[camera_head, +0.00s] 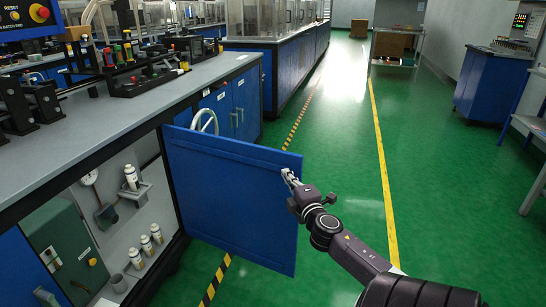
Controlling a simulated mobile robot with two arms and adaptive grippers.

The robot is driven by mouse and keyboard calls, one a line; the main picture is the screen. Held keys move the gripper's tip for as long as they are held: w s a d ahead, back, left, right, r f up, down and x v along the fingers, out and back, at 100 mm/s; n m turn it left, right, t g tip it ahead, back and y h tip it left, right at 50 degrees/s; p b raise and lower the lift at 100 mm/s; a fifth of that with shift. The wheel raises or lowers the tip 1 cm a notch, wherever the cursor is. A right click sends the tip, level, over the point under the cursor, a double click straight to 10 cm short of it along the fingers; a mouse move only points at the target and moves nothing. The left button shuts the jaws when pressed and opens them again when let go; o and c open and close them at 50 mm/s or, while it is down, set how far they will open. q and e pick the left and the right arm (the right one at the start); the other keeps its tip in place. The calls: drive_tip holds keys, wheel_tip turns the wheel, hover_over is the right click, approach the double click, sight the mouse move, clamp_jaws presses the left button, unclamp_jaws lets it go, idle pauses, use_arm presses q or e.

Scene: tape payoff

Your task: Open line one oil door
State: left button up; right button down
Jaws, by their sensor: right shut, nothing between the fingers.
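The blue oil door (232,195) stands swung wide open, out over the green floor from the cabinet under the grey worktop. My right gripper (288,177) is shut, with its fingertips at the door's upper outer corner. I cannot tell whether they touch the door.
The grey worktop (110,115) carries black fixtures and a row of coloured parts (118,55). Further blue cabinets (240,105) stand behind the door. The green floor (345,140) is clear to the right, up to a blue cabinet (490,85) and a bench.

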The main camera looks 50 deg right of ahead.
sight(299, 170)
drive_tip(key=d, duration=0.4)
drive_tip(key=w+d, duration=0.1)
drive_tip(key=d, duration=0.1)
drive_tip(key=shift+d+b, duration=0.25)
drive_tip(key=shift+b, duration=0.1)
use_arm(q)
drive_tip(key=shift+v, duration=1.6)
use_arm(e)
drive_tip(key=shift+w+d, duration=0.25)
drive_tip(key=shift+d, duration=0.45)
